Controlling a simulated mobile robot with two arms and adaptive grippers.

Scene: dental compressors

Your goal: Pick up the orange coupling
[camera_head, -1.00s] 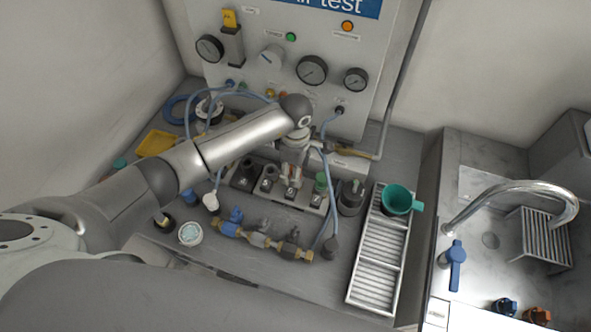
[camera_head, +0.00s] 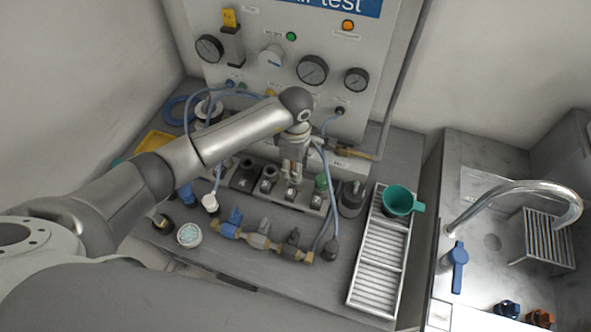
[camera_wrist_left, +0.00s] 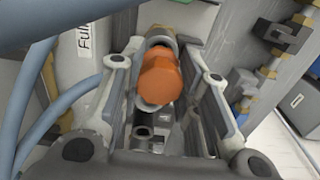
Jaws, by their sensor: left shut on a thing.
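The orange coupling (camera_wrist_left: 160,78) shows in the left wrist view, between the two fingers of my left gripper (camera_wrist_left: 165,75). The gripper is shut on it. In the head view my left gripper (camera_head: 292,178) points down over the row of dark sockets (camera_head: 268,186), near the socket just left of the green-topped one. The coupling is too small and covered to make out clearly in the head view. How far it is from the socket below is hard to tell. My right gripper is not in view.
A brass manifold with coloured valves (camera_head: 260,242) lies in front of the row. A green cup (camera_head: 398,200) sits on a slatted tray (camera_head: 377,262) to the right. Blue hoses (camera_head: 326,190) pass close to my gripper. The gauge panel (camera_head: 290,50) stands behind; a sink (camera_head: 490,240) is at right.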

